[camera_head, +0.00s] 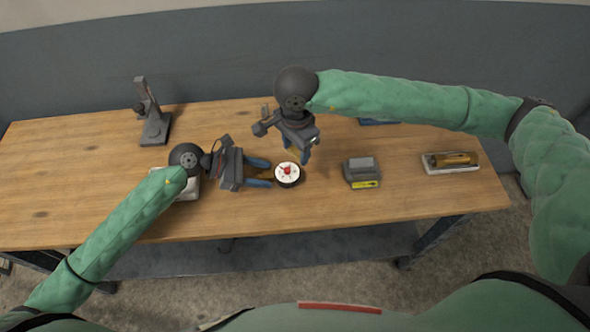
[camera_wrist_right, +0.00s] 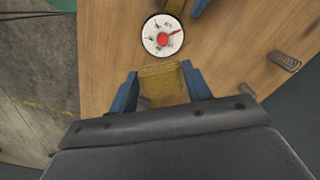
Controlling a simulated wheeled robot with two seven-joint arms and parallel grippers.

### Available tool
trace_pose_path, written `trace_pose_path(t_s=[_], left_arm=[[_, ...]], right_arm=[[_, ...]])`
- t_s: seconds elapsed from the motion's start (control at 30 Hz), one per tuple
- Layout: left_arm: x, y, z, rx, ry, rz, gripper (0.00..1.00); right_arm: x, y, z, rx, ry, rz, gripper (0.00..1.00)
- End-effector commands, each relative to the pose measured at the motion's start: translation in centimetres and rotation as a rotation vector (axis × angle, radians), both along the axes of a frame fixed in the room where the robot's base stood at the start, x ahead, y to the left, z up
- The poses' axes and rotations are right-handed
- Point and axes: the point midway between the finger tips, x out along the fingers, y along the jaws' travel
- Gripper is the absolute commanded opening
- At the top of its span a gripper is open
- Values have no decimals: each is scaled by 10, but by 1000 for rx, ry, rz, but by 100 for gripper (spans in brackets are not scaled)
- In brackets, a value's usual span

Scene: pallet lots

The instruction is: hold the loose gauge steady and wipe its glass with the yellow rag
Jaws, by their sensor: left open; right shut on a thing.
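The gauge (camera_head: 288,174) is a round dial with a white face, red centre and dark rim, lying face up on the wooden table. It also shows at the top of the right wrist view (camera_wrist_right: 162,36). My left gripper (camera_head: 266,173) is open, its blue fingertips at the gauge's left edge; I cannot tell whether they touch it. My right gripper (camera_head: 298,154) is shut on the yellow rag (camera_wrist_right: 162,82), just beyond the gauge in the head view. The rag is apart from the glass in the right wrist view. My right gripper hides part of the rag in the head view.
A dark stand (camera_head: 156,126) is at the back left. A pale object (camera_head: 187,190) is partly under my left wrist. A grey device with a yellow label (camera_head: 362,171) stands right of the gauge. A tray (camera_head: 453,168) with a brown cylinder is farther right.

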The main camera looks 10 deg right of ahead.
Motion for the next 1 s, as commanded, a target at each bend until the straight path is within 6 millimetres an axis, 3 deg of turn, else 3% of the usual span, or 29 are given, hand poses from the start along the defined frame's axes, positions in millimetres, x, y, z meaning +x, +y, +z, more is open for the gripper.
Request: trace_pose_path(t_s=[0.5, 0.7, 1.0], left_arm=[[0, 80, 39, 4, 2, 1, 47], [0, 95, 47, 2, 1, 0, 47], [0, 97, 49, 0, 1, 0, 47]], right_arm=[[0, 0, 0, 0, 0, 0, 31], [0, 0, 0, 0, 0, 0, 31], [0, 0, 0, 0, 0, 0, 31]])
